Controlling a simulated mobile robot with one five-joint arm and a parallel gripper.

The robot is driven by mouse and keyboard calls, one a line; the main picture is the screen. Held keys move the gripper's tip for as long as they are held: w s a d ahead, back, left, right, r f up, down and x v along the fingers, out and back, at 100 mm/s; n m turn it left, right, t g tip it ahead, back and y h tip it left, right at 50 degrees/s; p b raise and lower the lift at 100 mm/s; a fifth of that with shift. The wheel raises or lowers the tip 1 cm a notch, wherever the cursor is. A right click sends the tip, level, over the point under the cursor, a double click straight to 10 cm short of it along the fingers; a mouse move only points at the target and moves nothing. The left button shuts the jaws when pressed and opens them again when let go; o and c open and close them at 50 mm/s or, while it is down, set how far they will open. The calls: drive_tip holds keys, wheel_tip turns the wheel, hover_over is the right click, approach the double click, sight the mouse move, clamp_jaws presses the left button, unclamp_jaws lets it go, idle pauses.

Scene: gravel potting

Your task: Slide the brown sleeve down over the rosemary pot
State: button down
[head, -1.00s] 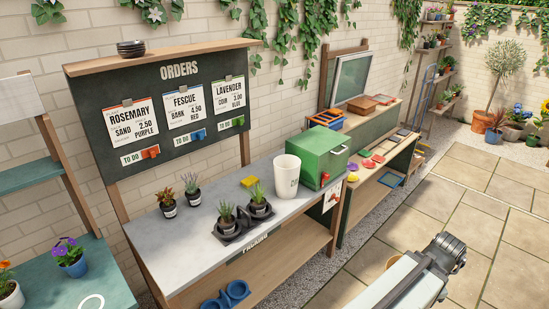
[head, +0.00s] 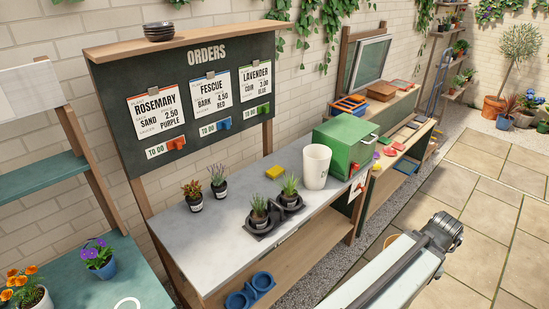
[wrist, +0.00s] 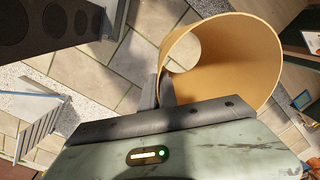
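The brown sleeve (wrist: 235,60) is a wide, open tan tube in the wrist view. My gripper (wrist: 159,88) is shut on the sleeve's wall at its left side, one finger inside and one outside. In the head view, a small tan part of the sleeve (head: 391,240) shows behind my arm, right of the bench and apart from it; the gripper is hidden there. Two green, needle-leaved plants in dark pots (head: 258,220) (head: 290,199) stand upright on the bench in a black double tray (head: 262,232). I cannot read which is the rosemary pot.
The grey bench (head: 215,245) also holds two small potted plants (head: 206,193), a yellow block (head: 274,172), a white cylinder (head: 316,168) and a green box (head: 340,142). Blue saucers (head: 250,290) lie on the lower shelf. Open paving (head: 490,200) lies to the right.

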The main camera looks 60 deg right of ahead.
drive_tip(key=w+d+r+n+p, duration=0.2)
drive_tip(key=w+d+r+p, duration=0.2)
drive_tip(key=w, duration=0.5)
drive_tip(key=w+d+r+n+p, duration=0.2)
drive_tip(key=w+d+r+p, duration=0.25)
drive_tip(key=w, duration=0.45)
drive_tip(key=w+d+r+n+p, duration=0.25)
drive_tip(key=w+r+p, duration=0.2)
drive_tip(key=w, duration=0.45)
drive_tip(key=w+a+r+n+p, duration=0.15)
drive_tip(key=w+r+p, duration=0.25)
drive_tip(key=w, duration=0.9)
drive_tip(key=w+r+n+p, duration=0.2)
drive_tip(key=w+r+p, duration=0.2)
drive_tip(key=w, duration=0.9)
wheel_tip(320, 180, down, 18)
drive_tip(key=b, duration=1.8)
drive_tip(key=shift+s+r, duration=0.2)
drive_tip(key=shift+s, duration=0.05)
drive_tip(key=c, duration=1.6)
unclamp_jaws()
drive_tip(key=shift+o, duration=0.2)
